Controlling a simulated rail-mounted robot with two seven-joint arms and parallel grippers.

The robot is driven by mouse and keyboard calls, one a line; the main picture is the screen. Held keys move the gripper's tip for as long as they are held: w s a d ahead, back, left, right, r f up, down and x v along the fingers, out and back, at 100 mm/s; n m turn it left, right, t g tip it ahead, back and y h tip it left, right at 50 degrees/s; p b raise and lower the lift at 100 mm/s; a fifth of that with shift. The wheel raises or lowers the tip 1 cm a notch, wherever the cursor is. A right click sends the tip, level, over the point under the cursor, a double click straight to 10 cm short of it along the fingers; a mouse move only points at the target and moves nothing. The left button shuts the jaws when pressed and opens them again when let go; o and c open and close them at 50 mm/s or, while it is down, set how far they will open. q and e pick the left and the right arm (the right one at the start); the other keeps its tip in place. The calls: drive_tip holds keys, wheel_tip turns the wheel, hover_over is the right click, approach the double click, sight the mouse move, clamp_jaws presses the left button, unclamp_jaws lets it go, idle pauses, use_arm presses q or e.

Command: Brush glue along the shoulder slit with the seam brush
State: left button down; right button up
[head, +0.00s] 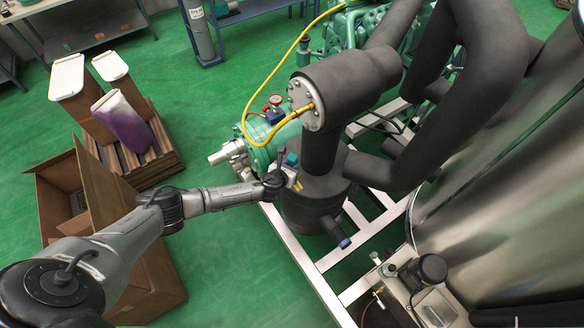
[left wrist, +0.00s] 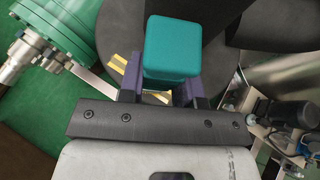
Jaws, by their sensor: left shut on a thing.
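My left gripper (head: 291,172) is at the shoulder of the black-insulated vessel (head: 316,205), beside its upright neck. In the left wrist view its two purple fingers (left wrist: 160,90) are shut on a teal block-shaped handle (left wrist: 172,48), which I take for the seam brush. The teal also shows small in the head view (head: 292,158). The brush's bristles are hidden. Yellow strips (left wrist: 119,66) show on the black insulation just left of the handle; I cannot tell if they edge the shoulder slit. Whether the brush touches the insulation is unclear. My right gripper is not in view.
A green machine (head: 268,135) with a gauge and a yellow hose (head: 246,100) stands close behind the gripper. A large steel tank (head: 500,190) is at right. An open cardboard box (head: 105,205) and a pallet (head: 160,160) stand on the green floor at left.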

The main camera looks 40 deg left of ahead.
use_arm(q)
drive_tip(key=shift+a, duration=0.15)
idle(0.3)
drive_tip(key=shift+w+a, duration=0.1)
drive_tip(key=shift+a, duration=0.2)
drive_tip(key=shift+w+a+r, duration=0.1)
drive_tip(key=shift+w+a, duration=0.05)
drive_tip(key=shift+a, duration=0.15)
